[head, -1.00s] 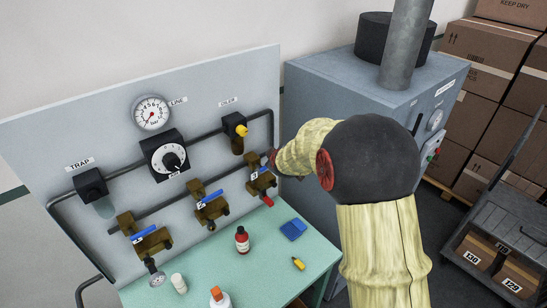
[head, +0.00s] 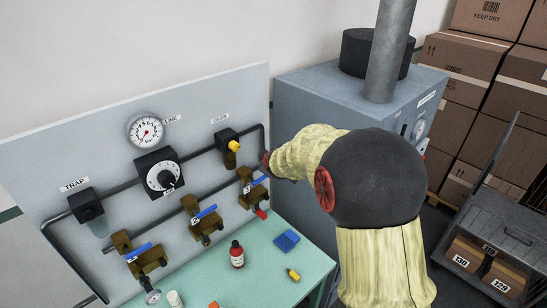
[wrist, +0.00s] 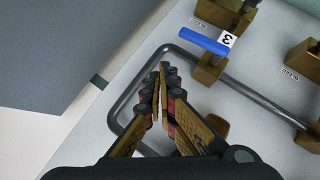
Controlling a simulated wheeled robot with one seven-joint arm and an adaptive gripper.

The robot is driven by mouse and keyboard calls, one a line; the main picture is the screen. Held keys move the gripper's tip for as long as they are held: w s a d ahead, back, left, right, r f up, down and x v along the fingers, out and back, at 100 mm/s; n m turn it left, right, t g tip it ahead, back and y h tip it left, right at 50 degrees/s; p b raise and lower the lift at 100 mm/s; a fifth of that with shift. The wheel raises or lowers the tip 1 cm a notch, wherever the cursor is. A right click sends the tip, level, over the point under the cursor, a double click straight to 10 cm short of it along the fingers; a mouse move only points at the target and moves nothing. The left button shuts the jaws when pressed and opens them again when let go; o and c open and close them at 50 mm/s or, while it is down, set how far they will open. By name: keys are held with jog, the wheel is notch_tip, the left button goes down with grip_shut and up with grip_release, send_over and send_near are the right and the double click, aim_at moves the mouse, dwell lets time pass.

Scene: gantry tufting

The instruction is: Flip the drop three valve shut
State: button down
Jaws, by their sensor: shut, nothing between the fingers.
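The drop three valve (head: 244,190) is the rightmost of three brass valves on the grey board. Its blue lever (head: 258,181) lies roughly along the slant of the long pipe in the head view. In the wrist view the blue lever (wrist: 200,39) has a white tag marked 3 (wrist: 228,39) at its right end, and a brass part (wrist: 208,70) shows below it. My gripper (wrist: 163,68) is shut and empty, its tips below and left of the lever, apart from it in the picture. In the head view my gripper is mostly hidden by my arm.
Two similar valves (head: 203,218) (head: 146,256) with blue levers stand to the left. A dark pipe (wrist: 128,90) bends close by my fingers. The green bench (head: 262,268) below holds a red bottle (head: 237,255), a blue block (head: 286,241) and a yellow item (head: 293,274). A grey cabinet (head: 300,105) stands right.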

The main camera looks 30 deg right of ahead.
jog(key=s+d+r+p, duration=0.1)
jog(key=s+r+p, duration=0.1)
jog(key=s+r, duration=0.3)
jog(key=shift+s, duration=0.4)
jog(key=shift+d, duration=0.15)
